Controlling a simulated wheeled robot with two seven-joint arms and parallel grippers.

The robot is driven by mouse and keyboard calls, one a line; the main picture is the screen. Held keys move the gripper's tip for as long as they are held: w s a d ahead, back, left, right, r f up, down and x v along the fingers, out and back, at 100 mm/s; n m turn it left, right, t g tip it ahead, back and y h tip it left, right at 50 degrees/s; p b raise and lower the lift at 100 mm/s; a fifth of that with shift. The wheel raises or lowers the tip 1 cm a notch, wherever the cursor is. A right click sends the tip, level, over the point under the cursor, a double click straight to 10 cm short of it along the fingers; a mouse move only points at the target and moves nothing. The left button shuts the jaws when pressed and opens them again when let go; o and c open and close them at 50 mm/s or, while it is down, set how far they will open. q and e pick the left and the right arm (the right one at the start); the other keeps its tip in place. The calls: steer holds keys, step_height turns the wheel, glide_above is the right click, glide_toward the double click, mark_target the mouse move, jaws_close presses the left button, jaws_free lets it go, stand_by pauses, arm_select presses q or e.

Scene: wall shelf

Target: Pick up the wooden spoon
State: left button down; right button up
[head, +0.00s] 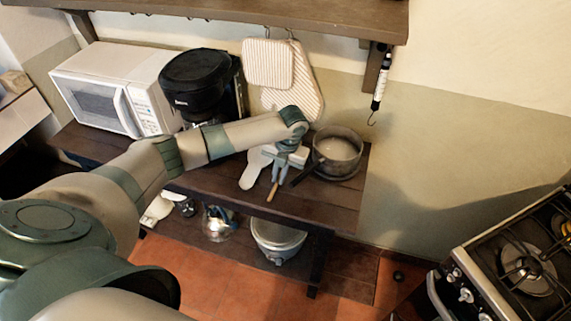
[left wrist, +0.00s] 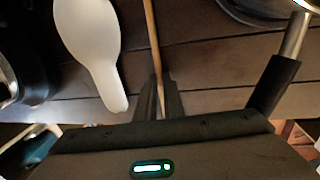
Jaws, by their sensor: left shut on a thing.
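The wooden spoon (head: 271,193) is a thin light-brown stick on the dark shelf top, and most of it is hidden by my left gripper in the head view. In the left wrist view its handle (left wrist: 152,38) runs down between the fingers. My left gripper (head: 279,174) is shut on the handle, low over the shelf; its fingers also show in the left wrist view (left wrist: 164,97). I cannot tell whether the spoon touches the shelf. My right gripper is not in view.
A white flat paddle (left wrist: 88,45) lies left of the spoon. A metal pot (head: 338,158) with a dark handle (left wrist: 273,83) is to the right. A black coffee maker (head: 193,80) and white microwave (head: 110,88) stand left. A wall shelf (head: 300,14) hangs above.

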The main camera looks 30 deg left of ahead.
arm_select(q)
steer(key=shift+s+r+b, duration=0.2)
steer(key=shift+r+b, duration=0.15)
steer(key=shift+b, duration=0.45)
step_height(320, 180, up, 6)
steer(key=b, duration=0.2)
steer(key=shift+w+b, duration=0.1)
steer(key=shift+b, duration=0.25)
steer(key=s+d+b, duration=0.2)
steer(key=s, duration=0.7)
steer(key=s+d+b, duration=0.2)
steer(key=s+b, duration=0.1)
steer(key=s, duration=0.7)
steer(key=shift+s+d+r, duration=0.15)
steer(key=shift+d, duration=0.2)
